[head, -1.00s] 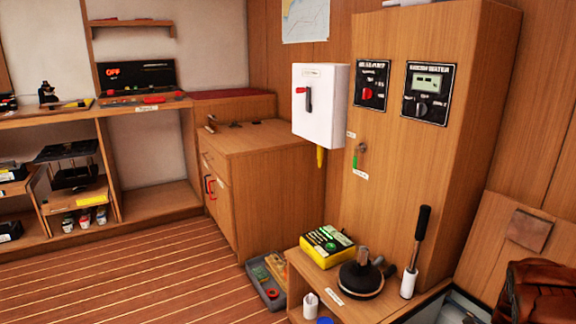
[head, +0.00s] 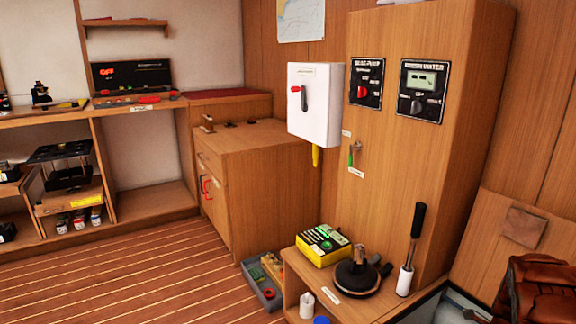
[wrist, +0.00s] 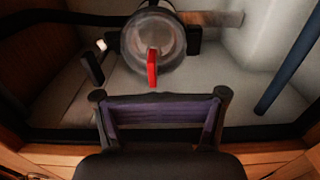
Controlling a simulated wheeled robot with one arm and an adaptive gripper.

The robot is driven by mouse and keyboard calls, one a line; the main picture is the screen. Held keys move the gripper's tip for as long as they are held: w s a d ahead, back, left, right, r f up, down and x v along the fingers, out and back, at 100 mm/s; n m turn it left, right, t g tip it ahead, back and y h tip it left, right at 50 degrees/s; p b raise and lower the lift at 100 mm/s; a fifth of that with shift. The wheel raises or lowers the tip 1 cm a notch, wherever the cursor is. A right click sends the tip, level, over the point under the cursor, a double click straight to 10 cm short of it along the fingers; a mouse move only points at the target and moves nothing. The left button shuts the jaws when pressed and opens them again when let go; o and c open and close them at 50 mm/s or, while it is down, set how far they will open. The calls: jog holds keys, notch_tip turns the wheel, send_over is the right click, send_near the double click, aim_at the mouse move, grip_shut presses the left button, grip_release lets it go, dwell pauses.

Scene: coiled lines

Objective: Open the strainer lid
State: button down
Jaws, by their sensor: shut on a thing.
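In the wrist view, the strainer (wrist: 135,42) is a round, clear-topped body with a grey rim, down in a pale compartment. A red lever (wrist: 152,68) sticks out at its near side. The strainer's lid looks shut, but I cannot tell for sure. My gripper (wrist: 161,103) is at the compartment's near edge, short of the strainer and apart from it. Its two fingers stand wide apart, shut on a dark purple bar-like thing (wrist: 160,111) that spans between them. The head view shows neither my gripper nor the strainer.
A dark hose (wrist: 60,17) runs along the compartment's far side, and a blue pipe (wrist: 291,63) slants at the right. A small black fitting (wrist: 91,67) lies left of the strainer. In the head view, a low wooden shelf (head: 306,270) carries a yellow box (head: 322,246).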

jog(key=shift+w+d+r, duration=0.2)
jog(key=shift+d, duration=0.15)
jog(key=shift+w+d, duration=0.1)
jog(key=shift+w+d+r, duration=0.25)
jog(key=shift+d+r, duration=0.05)
jog(key=shift+d, duration=0.2)
jog(key=shift+w+d, duration=0.1)
jog(key=shift+d, duration=0.05)
dwell(0.4)
jog(key=shift+w+d+r+b, duration=0.15)
jog(key=shift+w+d+b, duration=0.15)
jog(key=shift+d, duration=0.25)
jog(key=shift+w+d, duration=0.25)
jog(key=shift+d, duration=0.35)
dwell(0.4)
